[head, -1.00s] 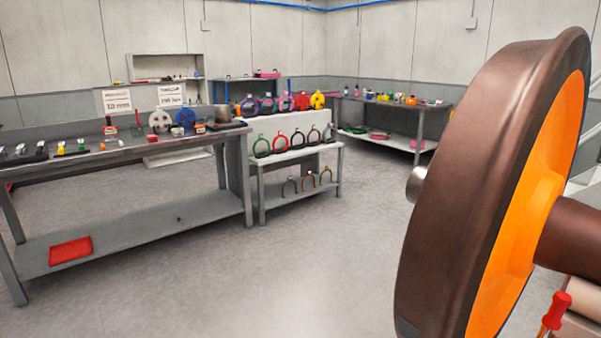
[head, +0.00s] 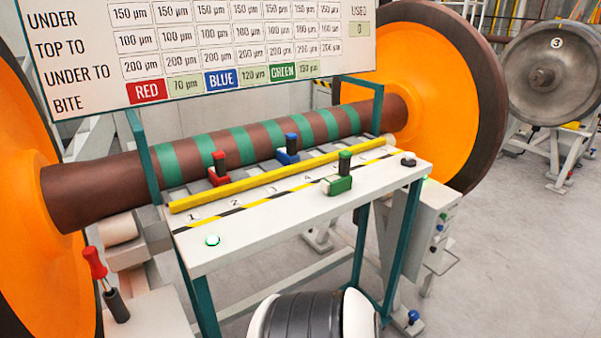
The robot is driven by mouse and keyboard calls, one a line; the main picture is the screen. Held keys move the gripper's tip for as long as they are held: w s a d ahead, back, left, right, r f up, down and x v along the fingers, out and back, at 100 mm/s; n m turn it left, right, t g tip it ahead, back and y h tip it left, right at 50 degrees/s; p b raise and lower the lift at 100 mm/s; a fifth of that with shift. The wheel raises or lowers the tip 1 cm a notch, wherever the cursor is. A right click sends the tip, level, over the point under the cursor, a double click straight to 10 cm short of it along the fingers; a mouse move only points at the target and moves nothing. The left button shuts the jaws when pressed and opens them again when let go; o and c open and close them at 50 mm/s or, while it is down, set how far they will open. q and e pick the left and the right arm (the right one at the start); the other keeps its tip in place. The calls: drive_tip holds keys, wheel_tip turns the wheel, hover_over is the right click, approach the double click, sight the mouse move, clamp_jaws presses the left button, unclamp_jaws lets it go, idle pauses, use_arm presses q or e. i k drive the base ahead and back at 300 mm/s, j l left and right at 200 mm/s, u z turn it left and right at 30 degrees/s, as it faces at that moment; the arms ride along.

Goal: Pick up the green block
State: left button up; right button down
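The green block (head: 338,185) stands upright on the white table (head: 270,225), right of the middle.
A red block (head: 218,172) and a blue block (head: 288,155) stand behind the yellow bar (head: 270,178). The striped axle (head: 250,140) runs behind them between orange wheels (head: 430,85). A sign (head: 200,50) hangs above. Teal posts (head: 145,155) flank the table; its front is mostly clear.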

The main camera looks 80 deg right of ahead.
sight(333, 185)
drive_tip(key=z, duration=2.85)
